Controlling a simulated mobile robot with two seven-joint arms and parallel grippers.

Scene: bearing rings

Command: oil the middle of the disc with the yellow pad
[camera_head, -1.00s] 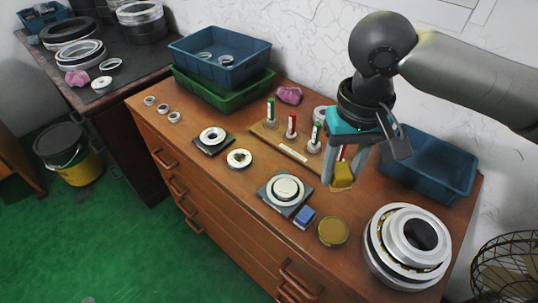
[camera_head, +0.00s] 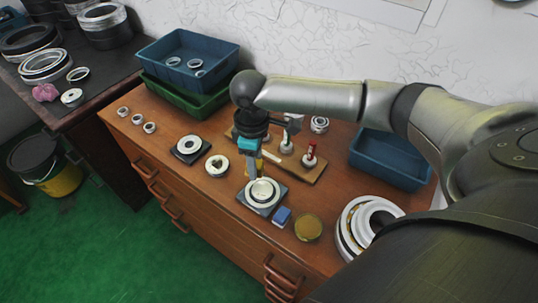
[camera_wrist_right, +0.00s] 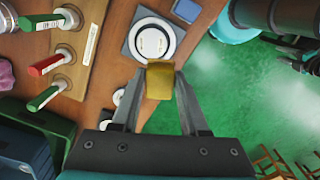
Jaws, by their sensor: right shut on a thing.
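My right gripper (camera_head: 254,172) is shut on the yellow pad (camera_wrist_right: 160,81). The pad is clear in the wrist view between the two fingertips; in the head view the fingers mostly hide it. A pale round disc (camera_head: 265,192) lies on a grey square plate (camera_head: 246,200) on the bench. It also shows in the wrist view (camera_wrist_right: 152,40), just beyond the pad. The gripper points down at the disc's back left side in the head view. I cannot tell whether the pad touches it. My left gripper is out of view.
A blue block (camera_head: 282,216) and a round gold-topped tin (camera_head: 308,228) stand beside the plate. A wooden rack (camera_head: 300,171) with red and green bottles is behind. Large bearing rings (camera_head: 350,222) sit at right. A ring on a black plate (camera_head: 189,147) lies left.

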